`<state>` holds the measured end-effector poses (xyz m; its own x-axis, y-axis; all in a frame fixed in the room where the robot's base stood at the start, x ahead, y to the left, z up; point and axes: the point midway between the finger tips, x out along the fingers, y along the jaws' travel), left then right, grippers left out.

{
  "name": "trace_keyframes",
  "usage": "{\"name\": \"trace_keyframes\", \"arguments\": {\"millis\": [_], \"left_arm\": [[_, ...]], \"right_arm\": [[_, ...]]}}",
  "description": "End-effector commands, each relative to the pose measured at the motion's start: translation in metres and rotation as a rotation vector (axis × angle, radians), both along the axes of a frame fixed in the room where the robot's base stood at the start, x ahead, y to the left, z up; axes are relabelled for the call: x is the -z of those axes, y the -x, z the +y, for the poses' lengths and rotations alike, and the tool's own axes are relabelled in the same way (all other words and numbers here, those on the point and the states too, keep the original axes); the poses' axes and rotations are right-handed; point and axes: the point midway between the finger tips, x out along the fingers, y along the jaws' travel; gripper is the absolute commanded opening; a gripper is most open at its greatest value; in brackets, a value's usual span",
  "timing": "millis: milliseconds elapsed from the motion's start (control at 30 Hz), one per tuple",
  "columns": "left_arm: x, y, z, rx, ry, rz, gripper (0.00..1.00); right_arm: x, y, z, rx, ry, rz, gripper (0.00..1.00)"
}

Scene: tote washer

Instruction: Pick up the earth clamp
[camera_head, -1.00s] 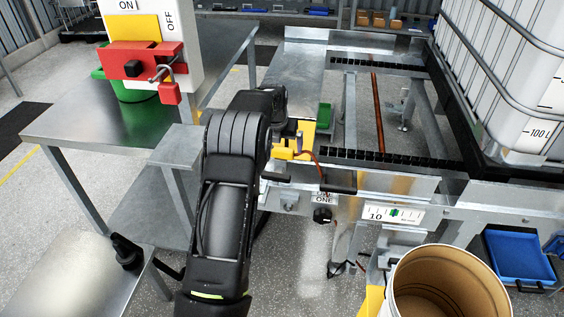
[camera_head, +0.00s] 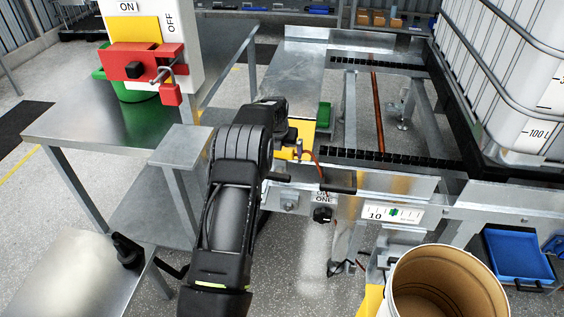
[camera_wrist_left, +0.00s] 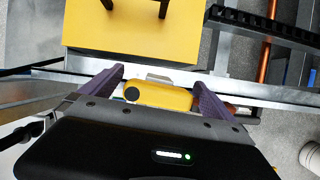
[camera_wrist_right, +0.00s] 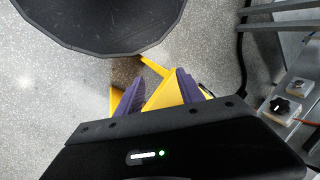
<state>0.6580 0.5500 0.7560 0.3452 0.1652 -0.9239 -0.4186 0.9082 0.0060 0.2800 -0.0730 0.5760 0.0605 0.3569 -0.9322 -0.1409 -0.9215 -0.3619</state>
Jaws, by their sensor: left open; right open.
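The earth clamp shows in the left wrist view as a yellow body (camera_wrist_left: 165,97) with a dark round end, lying crosswise between my left gripper's purple fingers (camera_wrist_left: 155,80). The fingers are open, one at each end of it; I cannot tell whether they touch it. In the head view my left gripper (camera_head: 292,128) is over the clamp's place beside the yellow plate (camera_head: 309,130) and hides most of the clamp. A red cable (camera_head: 319,168) runs down from there. My right gripper (camera_wrist_right: 160,88) is open, with a yellow part on the floor beyond its fingers.
A metal frame with black roller strips (camera_head: 385,158) extends right of the clamp. A cardboard drum (camera_head: 448,285) stands front right, a white tank (camera_head: 515,75) at right. A switch box (camera_head: 150,60) rises at left above a metal table.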

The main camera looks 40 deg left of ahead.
Motion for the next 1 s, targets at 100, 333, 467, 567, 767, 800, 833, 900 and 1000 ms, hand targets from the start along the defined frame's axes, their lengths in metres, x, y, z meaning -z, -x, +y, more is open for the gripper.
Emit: {"name": "trace_keyframes", "arguments": {"millis": [100,333,467,567,767,800,833,900,1000], "left_arm": [[-0.0002,0.0001,0.0,0.0,0.0,0.0,1.0],[-0.0002,0.0001,0.0,0.0,0.0,0.0,0.85],[-0.0002,0.0001,0.0001,0.0,0.0,0.0,0.75],[-0.0001,0.0002,0.0,0.0,0.0,0.0,0.66],[-0.0002,0.0001,0.0001,0.0,0.0,0.0,0.5],[-0.0002,0.0001,0.0001,0.0,0.0,0.0,0.47],[-0.0002,0.0001,0.0001,0.0,0.0,0.0,0.44],[-0.0002,0.0001,0.0001,0.0,0.0,0.0,0.39],[-0.0002,0.0001,0.0001,0.0,0.0,0.0,0.3]], "right_arm": [[0.0,0.0,0.0,0.0,0.0,0.0,0.45],[0.0,0.0,0.0,0.0,0.0,0.0,0.45],[0.0,0.0,0.0,0.0,0.0,0.0,0.45],[0.0,0.0,0.0,0.0,0.0,0.0,0.45],[0.0,-0.0001,0.0,0.0,0.0,0.0,0.45],[0.0,-0.0001,0.0,0.0,0.0,0.0,0.45],[0.0,0.0,0.0,0.0,0.0,0.0,0.45],[0.0,0.0,0.0,0.0,0.0,0.0,0.45],[0.0,0.0,0.0,0.0,0.0,0.0,0.45]]}}
